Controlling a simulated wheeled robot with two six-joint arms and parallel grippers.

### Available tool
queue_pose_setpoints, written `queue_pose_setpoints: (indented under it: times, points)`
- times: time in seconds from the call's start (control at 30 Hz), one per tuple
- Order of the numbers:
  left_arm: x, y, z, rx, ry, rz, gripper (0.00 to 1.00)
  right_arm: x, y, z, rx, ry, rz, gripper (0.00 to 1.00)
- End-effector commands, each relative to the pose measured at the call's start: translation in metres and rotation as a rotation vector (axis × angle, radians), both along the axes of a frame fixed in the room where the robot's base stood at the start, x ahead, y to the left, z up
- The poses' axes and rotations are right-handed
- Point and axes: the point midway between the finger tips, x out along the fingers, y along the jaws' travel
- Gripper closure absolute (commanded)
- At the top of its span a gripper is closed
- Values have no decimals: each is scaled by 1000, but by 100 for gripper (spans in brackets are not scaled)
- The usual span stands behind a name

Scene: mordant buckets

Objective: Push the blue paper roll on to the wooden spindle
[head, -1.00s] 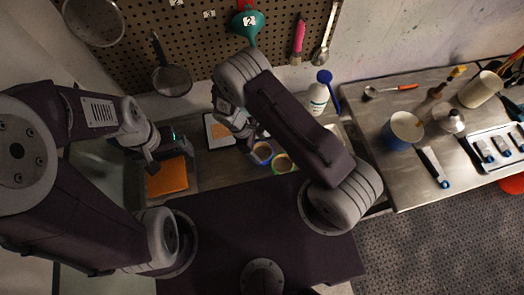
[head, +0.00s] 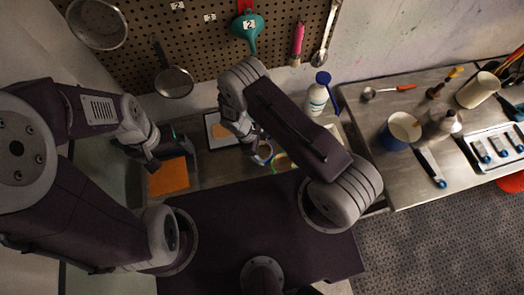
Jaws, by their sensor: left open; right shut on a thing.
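The blue paper roll (head: 264,157) shows as a blue-edged ring on the bench in front of the pegboard, partly covered by my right gripper. My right gripper (head: 254,146) is shut at the roll's upper left edge and appears to hold it; the fingertips are small and partly hidden by the arm. My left gripper (head: 151,160) is open and empty, well to the left, near an orange sheet. I cannot make out the wooden spindle; my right arm may hide it.
A green-edged ring (head: 281,162) lies just right of the blue roll, partly behind my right arm. A white bottle (head: 317,97) stands behind the arm. The orange sheet (head: 169,176) lies at left. The metal table (head: 405,179) at right holds a blue-and-white pot (head: 403,130) and tools.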

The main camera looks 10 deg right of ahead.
Motion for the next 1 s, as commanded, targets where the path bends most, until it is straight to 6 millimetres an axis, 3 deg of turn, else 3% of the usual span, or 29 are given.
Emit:
queue_pose_setpoints:
  times: [0.23,0.7,1.0]
  points:
    - [0,0,-18,0,0,0,1,1,1,34,3,-4,-1,72]
    - [0,0,-49,0,0,0,1,-75,-70,95,0,-2,-1,72]
    - [0,0,-51,0,0,0,1,-86,-80,105,-2,0,-1,72]
